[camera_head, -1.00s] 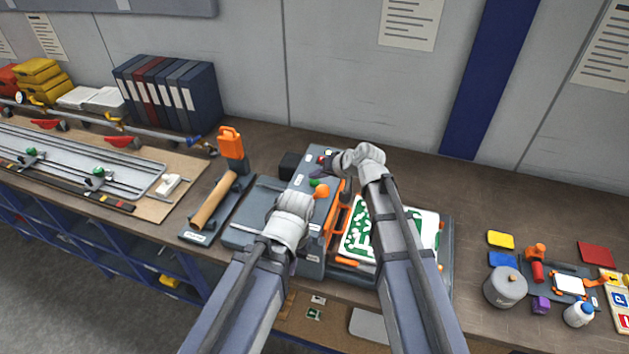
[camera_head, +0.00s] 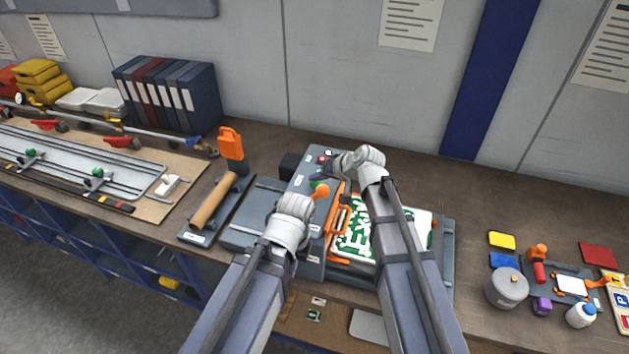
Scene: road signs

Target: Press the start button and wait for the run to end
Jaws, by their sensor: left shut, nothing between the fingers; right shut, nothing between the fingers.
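A grey machine (camera_head: 255,235) stands on the bench, with a control panel (camera_head: 305,172) at its upper part. A green button (camera_head: 317,184) and a red button (camera_head: 321,159) sit on the panel. My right gripper (camera_head: 321,176) is shut, its dark tip at the green button; I cannot tell whether it touches. An orange-knobbed lever (camera_head: 321,191) stands beside my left gripper (camera_head: 303,206), which is shut and empty over the machine. An orange bar (camera_head: 338,212) lies left of a white sheet with green lettering (camera_head: 360,232). My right arm hides part of the sheet.
Left of the machine are a wooden roller (camera_head: 212,202) on a stand and an orange-handled tool (camera_head: 231,146). Right are a lidded grey pot (camera_head: 507,287), a white bottle (camera_head: 580,315) and coloured pads. The bench between machine and pot is mostly clear.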

